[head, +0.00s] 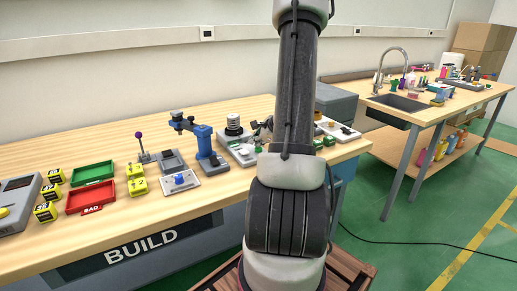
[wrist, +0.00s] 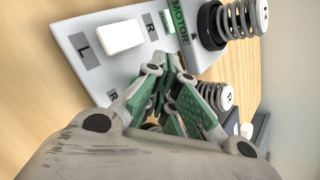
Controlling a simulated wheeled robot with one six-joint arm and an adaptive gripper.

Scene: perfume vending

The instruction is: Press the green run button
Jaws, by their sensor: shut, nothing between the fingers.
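No green run button can be made out for certain in either view. In the wrist view my gripper (wrist: 171,68) is shut and empty, its green-padded fingers meeting over the edge of a white panel (wrist: 85,62). The panel carries a white block-shaped switch (wrist: 107,37), grey L and R labels and a green MOTOR label (wrist: 180,27). In the head view my arm stands in front of the bench and hides most of my gripper. Small green parts (head: 258,147) show just left of the arm, too small to identify.
Coiled silver parts stand on the panel's right (wrist: 240,18) and beyond my fingers. On the BUILD bench (head: 60,232) are a blue press (head: 205,140), a green tray (head: 93,172), a red BAD tray (head: 90,197) and several yellow blocks. A sink bench (head: 412,108) stands right.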

